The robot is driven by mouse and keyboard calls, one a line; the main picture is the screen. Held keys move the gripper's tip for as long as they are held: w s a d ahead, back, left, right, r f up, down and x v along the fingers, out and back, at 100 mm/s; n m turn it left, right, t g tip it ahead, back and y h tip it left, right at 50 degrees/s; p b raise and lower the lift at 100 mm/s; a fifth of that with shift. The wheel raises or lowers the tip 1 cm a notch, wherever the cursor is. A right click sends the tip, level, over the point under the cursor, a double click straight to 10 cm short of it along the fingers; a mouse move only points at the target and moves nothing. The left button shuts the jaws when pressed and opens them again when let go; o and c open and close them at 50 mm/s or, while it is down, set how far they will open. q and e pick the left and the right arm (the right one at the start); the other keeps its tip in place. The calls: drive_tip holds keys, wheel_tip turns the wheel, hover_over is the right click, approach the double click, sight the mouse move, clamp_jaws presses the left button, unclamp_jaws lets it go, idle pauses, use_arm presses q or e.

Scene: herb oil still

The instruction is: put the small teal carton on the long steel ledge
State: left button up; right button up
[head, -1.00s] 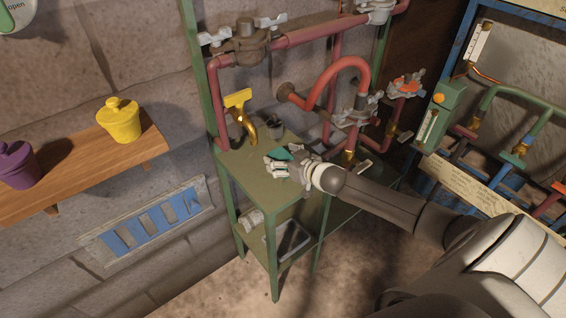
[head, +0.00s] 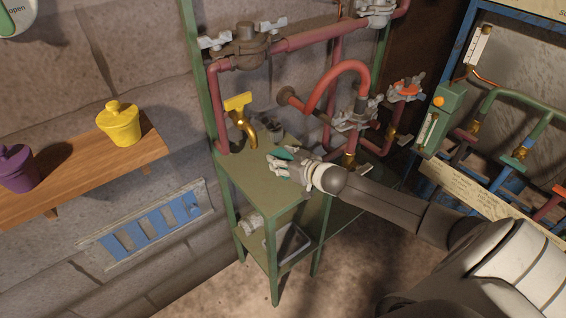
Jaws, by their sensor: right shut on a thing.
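The small teal carton (head: 284,154) is between the fingers of my right gripper (head: 281,166); only teal patches show, and the fingers hide the rest. My right gripper is shut on it, over the top of the green metal stand (head: 256,188). I cannot tell whether the carton touches the stand's top. I cannot surely pick out the long steel ledge in this view. My left gripper is not in view.
A brass tap (head: 240,118) and a small dark object stand behind the gripper. Red pipes (head: 340,70) with valves rise close behind. A wooden shelf (head: 80,182) at left holds a yellow pot (head: 119,125) and a purple pot (head: 17,170). The stand's front top is clear.

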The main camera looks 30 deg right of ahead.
drive_tip(key=s+r, duration=0.1)
drive_tip(key=r, duration=0.1)
drive_tip(key=s+r, duration=0.2)
drive_tip(key=r, duration=0.1)
drive_tip(key=s+a+r, duration=0.1)
drive_tip(key=r, duration=0.1)
drive_tip(key=shift+s+a+r, duration=0.1)
drive_tip(key=shift+s+r, duration=0.15)
drive_tip(key=shift+s, duration=0.05)
drive_tip(key=s+a+r, duration=0.2)
drive_tip(key=s+r, duration=0.2)
drive_tip(key=s, duration=0.5)
drive_tip(key=shift+a+r, duration=0.15)
drive_tip(key=shift+r, duration=0.1)
drive_tip(key=w+a+r+m+h, duration=0.1)
drive_tip(key=w+a+r, duration=0.3)
drive_tip(key=a+r, duration=1.1)
drive_tip(key=shift+a, duration=0.15)
drive_tip(key=shift+w, duration=0.1)
